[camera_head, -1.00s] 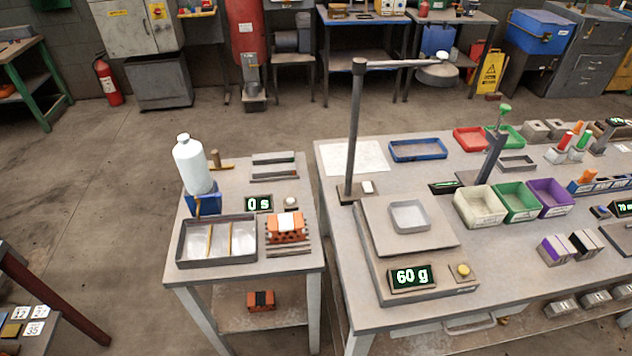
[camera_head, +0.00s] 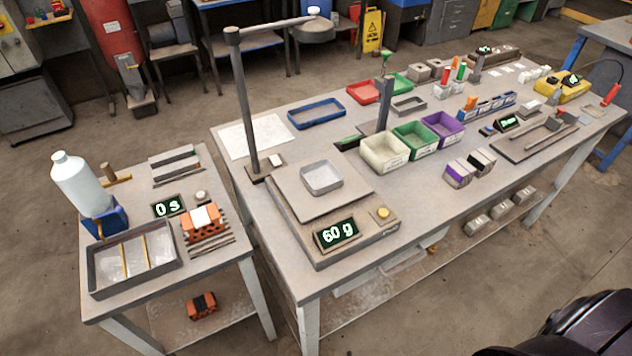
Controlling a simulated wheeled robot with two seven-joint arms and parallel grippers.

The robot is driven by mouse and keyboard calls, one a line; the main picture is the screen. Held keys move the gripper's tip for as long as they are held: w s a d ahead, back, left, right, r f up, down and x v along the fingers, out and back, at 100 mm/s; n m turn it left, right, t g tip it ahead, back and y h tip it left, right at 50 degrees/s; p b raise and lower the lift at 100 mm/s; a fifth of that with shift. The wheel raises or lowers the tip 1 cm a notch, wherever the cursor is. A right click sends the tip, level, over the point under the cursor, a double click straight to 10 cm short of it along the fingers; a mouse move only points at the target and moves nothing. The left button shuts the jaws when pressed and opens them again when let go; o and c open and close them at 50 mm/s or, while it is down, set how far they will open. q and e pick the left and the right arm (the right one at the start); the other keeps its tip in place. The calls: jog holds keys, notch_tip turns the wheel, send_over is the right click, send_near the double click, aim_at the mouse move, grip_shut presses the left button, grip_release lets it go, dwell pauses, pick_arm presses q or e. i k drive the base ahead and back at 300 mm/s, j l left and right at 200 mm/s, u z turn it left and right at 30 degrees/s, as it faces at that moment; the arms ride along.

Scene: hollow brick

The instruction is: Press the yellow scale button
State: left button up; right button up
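The yellow scale button (camera_head: 383,213) sits on the front right of the grey scale (camera_head: 330,222), beside its display (camera_head: 336,233). The display reads 60 g in green. A small grey square tray (camera_head: 321,178) rests on the scale plate. Nothing touches the button. A dark, shiny part of my own body shows at the bottom right corner, away from the scale. Neither gripper shows in the head view.
A lamp on a post (camera_head: 246,100) rises behind the scale's left side. White, green and purple bins (camera_head: 385,155) stand to the right. A smaller table at left holds a white bottle (camera_head: 82,185), a grey tray (camera_head: 131,257) and an orange hollow brick (camera_head: 203,222).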

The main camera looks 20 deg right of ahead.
aim_at(383, 212)
jog(key=z, duration=0.75)
jog(key=i, duration=0.1)
